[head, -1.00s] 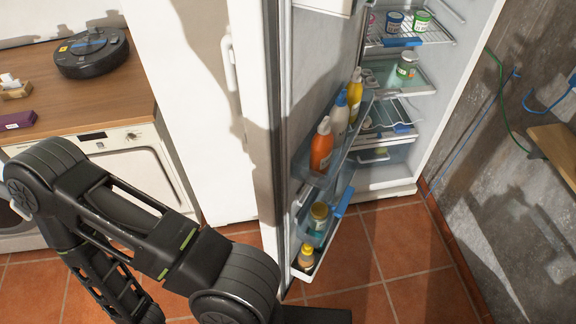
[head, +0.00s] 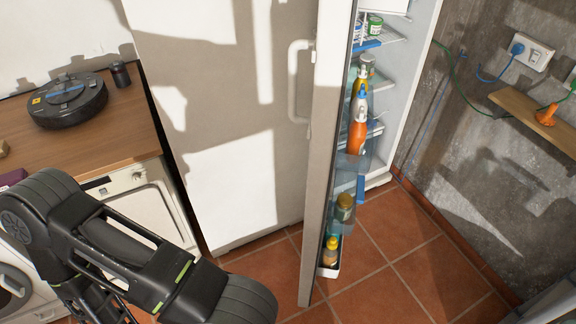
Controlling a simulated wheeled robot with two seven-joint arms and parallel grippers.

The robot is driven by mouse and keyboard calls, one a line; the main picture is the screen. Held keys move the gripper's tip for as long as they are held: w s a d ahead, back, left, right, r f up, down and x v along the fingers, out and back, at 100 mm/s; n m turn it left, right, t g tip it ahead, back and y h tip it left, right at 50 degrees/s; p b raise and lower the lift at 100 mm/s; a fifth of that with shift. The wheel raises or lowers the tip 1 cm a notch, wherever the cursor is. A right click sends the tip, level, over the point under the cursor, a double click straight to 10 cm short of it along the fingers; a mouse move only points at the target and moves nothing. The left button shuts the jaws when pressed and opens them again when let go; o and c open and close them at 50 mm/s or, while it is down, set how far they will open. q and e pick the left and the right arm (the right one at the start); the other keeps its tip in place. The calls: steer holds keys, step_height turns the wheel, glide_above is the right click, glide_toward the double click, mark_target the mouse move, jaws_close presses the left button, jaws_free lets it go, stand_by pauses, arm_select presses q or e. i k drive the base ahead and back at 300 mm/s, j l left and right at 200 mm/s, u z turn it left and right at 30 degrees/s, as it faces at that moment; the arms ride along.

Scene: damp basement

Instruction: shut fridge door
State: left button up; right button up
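The white fridge door (head: 325,130) stands open, swung out toward me and seen nearly edge-on. Its white handle (head: 293,85) sticks out on the left, outer side. Bottles and jars stand in the door's inner shelves, among them an orange bottle (head: 357,138) and a yellow-capped jar (head: 331,250). The fridge interior (head: 400,75) shows behind, partly hidden by the door. My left arm comes in at lower left, left of the door and apart from it. Its gripper is outside the picture. My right gripper is not in view.
A wooden counter (head: 100,128) with a black robot vacuum (head: 67,100) stands at left above a white appliance (head: 140,205). A tall white panel (head: 225,150) lies behind the door's handle side. Tiled floor (head: 390,235) is clear right of the door. A small shelf (head: 520,112) is on the right wall.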

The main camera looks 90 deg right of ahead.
mark_target(331, 49)
steer(key=i+l+z, duration=0.15)
steer(key=z, duration=0.3)
steer(key=i+z, duration=0.65)
steer(key=z, duration=0.25)
steer(key=i+j+z, duration=0.1)
steer(key=i+z, duration=0.2)
steer(key=z, duration=0.15)
steer(key=i+z, duration=0.1)
steer(key=z, duration=2.05)
